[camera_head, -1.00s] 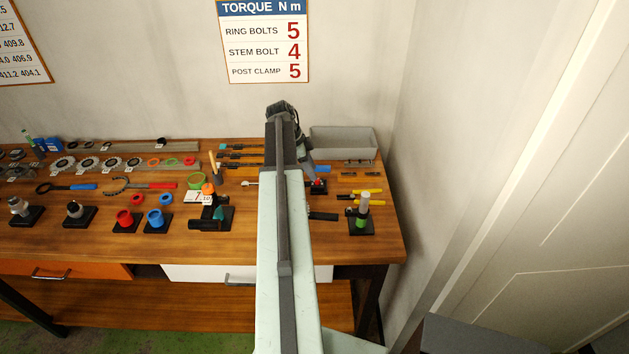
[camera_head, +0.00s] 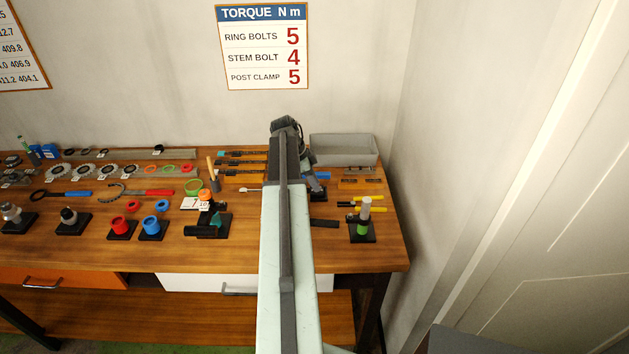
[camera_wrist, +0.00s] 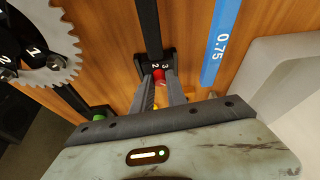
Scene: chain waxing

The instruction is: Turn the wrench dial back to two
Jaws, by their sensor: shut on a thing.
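The wrench dial (camera_wrist: 160,73) is a small red knob at the end of a black block (camera_wrist: 153,62) marked with small white numerals, among them a 2 and a 3. A dark shaft runs up from the block in the wrist view. My gripper (camera_wrist: 159,88) is shut on the red dial, one finger on each side. Which numeral the dial points to cannot be told. In the head view my own arm hides the dial, and only an edge of its black base (camera_head: 319,195) shows.
A blue bar marked 0.75 (camera_wrist: 221,42) lies right of the dial, beside a grey bin (camera_wrist: 270,75). A toothed disc (camera_wrist: 55,72) is at left. In the head view, a stand with a green-banded post (camera_head: 363,222) is right of my arm. The bench front has some bare wood.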

